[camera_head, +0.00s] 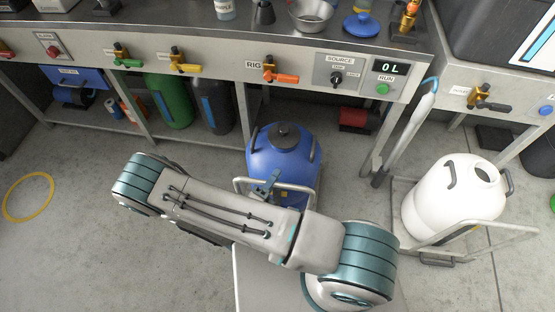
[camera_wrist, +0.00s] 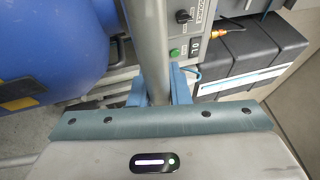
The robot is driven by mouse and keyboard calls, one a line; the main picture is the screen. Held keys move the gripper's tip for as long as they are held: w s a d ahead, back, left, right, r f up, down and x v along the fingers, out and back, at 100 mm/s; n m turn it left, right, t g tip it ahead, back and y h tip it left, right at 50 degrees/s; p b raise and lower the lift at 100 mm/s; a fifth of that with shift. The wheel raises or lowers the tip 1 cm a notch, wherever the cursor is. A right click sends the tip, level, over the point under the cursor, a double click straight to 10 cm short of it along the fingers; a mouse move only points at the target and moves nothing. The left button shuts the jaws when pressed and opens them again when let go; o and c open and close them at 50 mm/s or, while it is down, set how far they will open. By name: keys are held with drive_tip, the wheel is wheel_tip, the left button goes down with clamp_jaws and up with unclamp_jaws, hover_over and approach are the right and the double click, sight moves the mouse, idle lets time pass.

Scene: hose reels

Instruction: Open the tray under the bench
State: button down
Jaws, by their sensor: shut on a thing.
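A blue tray-like unit with a small white label (camera_head: 80,76) sits under the bench at the far left; dark shapes show below its front, and I cannot tell how far it is open. My gripper (camera_head: 268,184) is far to its right, in front of a blue drum (camera_head: 283,160). In the wrist view my gripper (camera_wrist: 162,85) has its blue fingers shut around a grey tube (camera_wrist: 148,40), which appears to be the handle of the drum's trolley. The blue drum (camera_wrist: 50,45) fills the left of that view.
The bench (camera_head: 210,55) carries coloured valves and a SOURCE panel (camera_head: 340,74). Green (camera_head: 168,100) and dark cylinders stand beneath it. A white drum (camera_head: 455,195) on a trolley stands at right. Open floor with a yellow ring (camera_head: 28,197) lies at left.

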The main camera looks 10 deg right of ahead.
drive_tip(key=shift+s+a, duration=0.2)
drive_tip(key=shift+s, duration=0.4)
drive_tip(key=shift+s+a, duration=0.2)
drive_tip(key=shift+s, duration=0.4)
drive_tip(key=c, duration=1.4)
unclamp_jaws()
drive_tip(key=shift+o, duration=0.2)
drive_tip(key=v, duration=1.3)
drive_tip(key=shift+s+a, duration=0.2)
drive_tip(key=shift+s, duration=0.15)
